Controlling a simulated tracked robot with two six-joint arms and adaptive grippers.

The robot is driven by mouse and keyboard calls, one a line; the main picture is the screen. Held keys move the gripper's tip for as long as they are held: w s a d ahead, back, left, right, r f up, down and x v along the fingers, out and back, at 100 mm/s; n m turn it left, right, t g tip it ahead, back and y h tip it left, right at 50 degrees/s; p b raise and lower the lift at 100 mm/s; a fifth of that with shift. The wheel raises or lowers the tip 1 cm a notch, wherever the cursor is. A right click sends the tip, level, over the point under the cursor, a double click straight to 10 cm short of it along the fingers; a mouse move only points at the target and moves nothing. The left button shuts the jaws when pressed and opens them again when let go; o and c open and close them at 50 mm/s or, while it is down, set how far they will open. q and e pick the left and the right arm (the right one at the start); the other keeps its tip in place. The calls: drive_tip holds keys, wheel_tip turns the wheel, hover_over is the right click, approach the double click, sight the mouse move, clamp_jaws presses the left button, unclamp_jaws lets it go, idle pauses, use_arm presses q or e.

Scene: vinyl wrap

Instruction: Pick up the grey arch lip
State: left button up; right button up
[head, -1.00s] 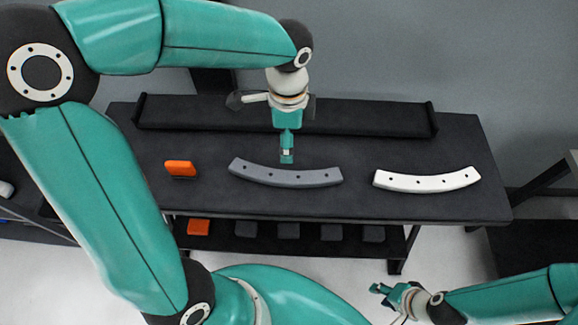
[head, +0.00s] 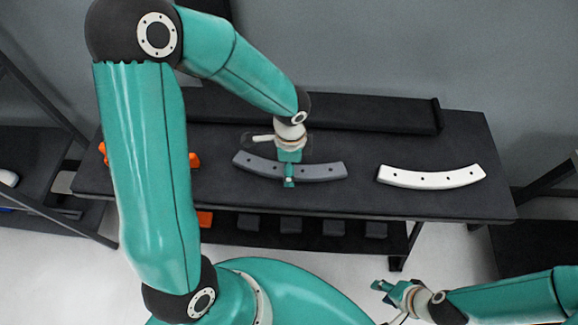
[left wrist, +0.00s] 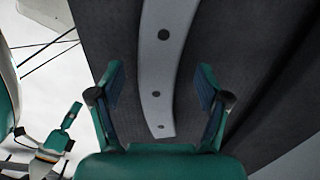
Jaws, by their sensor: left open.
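The grey arch lip (head: 325,172) is a curved bar with dark holes, lying on the dark table (head: 350,207) in the head view. My left gripper (head: 289,183) is over its middle and hides part of it. In the left wrist view the grey arch lip (left wrist: 157,72) runs between the two open fingers of my left gripper (left wrist: 160,90), with a gap on each side. My right gripper (head: 384,289) is in front of the table, away from the lip; its fingers are too small to read.
A white arch lip (head: 430,178) lies on the table to the right. An orange block (head: 194,160) is partly hidden behind my left arm. A long black tray (head: 370,112) runs along the back. Several dark blocks (head: 291,223) sit on a lower shelf.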

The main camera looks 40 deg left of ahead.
use_arm(q)
drive_tip(key=shift+f, duration=0.7)
drive_tip(key=shift+r, duration=0.1)
drive_tip(key=c, duration=1.4)
